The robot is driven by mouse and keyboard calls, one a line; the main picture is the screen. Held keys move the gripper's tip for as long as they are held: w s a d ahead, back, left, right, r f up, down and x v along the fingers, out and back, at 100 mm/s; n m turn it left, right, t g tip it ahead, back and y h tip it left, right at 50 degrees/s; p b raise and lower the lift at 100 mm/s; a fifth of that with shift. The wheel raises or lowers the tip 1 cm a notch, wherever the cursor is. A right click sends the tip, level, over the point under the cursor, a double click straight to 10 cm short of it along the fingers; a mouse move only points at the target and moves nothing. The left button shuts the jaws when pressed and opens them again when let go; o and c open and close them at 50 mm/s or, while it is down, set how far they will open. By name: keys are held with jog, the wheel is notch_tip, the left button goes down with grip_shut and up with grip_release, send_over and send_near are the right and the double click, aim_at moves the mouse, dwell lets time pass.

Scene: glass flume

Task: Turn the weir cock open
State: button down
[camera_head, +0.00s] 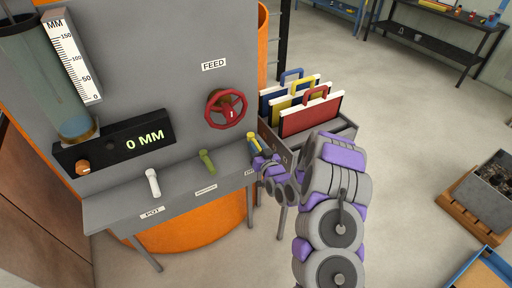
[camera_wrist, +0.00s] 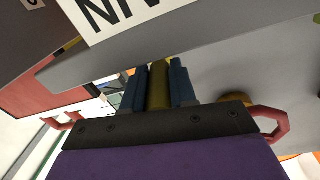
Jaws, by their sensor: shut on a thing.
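Three lever cocks stand along a grey shelf (camera_head: 172,187) on the front of the flume's panel. The left one is white (camera_head: 153,183), above a label reading POT. The middle one is olive green (camera_head: 206,162); its label is too small to read. The right one is yellow (camera_head: 253,142). My gripper (camera_head: 258,156) is at this yellow cock, its purple wrist partly covering it and its label. In the wrist view, the blue fingers of my gripper (camera_wrist: 158,88) are shut on the yellow cock (camera_wrist: 158,82). A partly cut-off, upside-down label (camera_wrist: 115,15) seems to end in AIN.
A red FEED handwheel (camera_head: 226,109) sits on the panel above the shelf. The display (camera_head: 143,142) reads 0 MM, beside a clear gauge tube (camera_head: 60,90). A grey bin (camera_head: 338,135) of coloured boards is close right of my gripper.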

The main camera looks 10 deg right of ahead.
jog(key=c, duration=0.9)
grip_release()
jog(key=shift+s, duration=0.15)
jog(key=p+v, duration=0.6)
jog(key=v, duration=1.1)
jog(key=shift+d+p, duration=0.15)
jog(key=shift+p, duration=0.25)
